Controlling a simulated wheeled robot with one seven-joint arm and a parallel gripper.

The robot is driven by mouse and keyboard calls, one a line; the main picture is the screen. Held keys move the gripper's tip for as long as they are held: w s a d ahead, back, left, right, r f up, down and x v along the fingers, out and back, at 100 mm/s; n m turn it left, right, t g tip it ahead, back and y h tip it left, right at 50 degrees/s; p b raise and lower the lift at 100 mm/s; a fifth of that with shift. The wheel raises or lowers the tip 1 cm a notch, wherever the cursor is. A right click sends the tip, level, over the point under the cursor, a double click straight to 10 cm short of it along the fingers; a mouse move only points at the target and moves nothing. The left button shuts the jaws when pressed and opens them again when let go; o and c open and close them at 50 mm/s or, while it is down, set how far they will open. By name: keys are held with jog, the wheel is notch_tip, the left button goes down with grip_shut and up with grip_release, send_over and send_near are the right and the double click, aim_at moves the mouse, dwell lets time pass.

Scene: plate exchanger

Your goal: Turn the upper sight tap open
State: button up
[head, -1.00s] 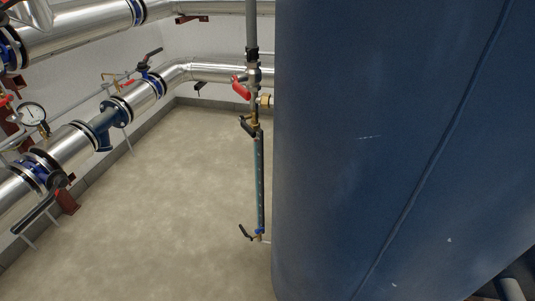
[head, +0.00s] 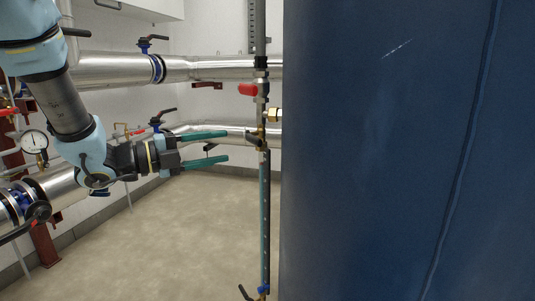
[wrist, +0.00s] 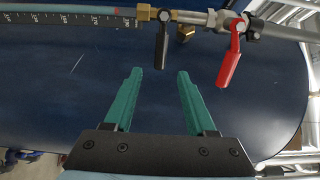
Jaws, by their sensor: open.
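The upper sight tap has a black lever (head: 252,139) and sits at the top of the sight glass (head: 265,215), beside the blue tank. In the head view the lever slants up and left from the brass tap body. In the wrist view the black lever (wrist: 161,45) sticks out from the pipe, its free end in line with the gap between my fingertips. My gripper (head: 227,146) has teal fingers and is open and empty. It points right at the tap, with a small gap to the lever. It also shows in the wrist view (wrist: 160,73).
A red lever (head: 248,89) is on the pipe just above; in the wrist view it hangs right of the black one. The blue tank (head: 390,170) fills the right side. A lower tap (head: 262,291) is at the glass's bottom. Silver pipes (head: 110,68) run behind my arm.

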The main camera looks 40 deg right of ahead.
aim_at(252, 142)
jog(key=b+x, duration=0.1)
jog(key=x, duration=0.9)
jog(key=shift+w, duration=0.1)
grip_shut()
dwell(1.2)
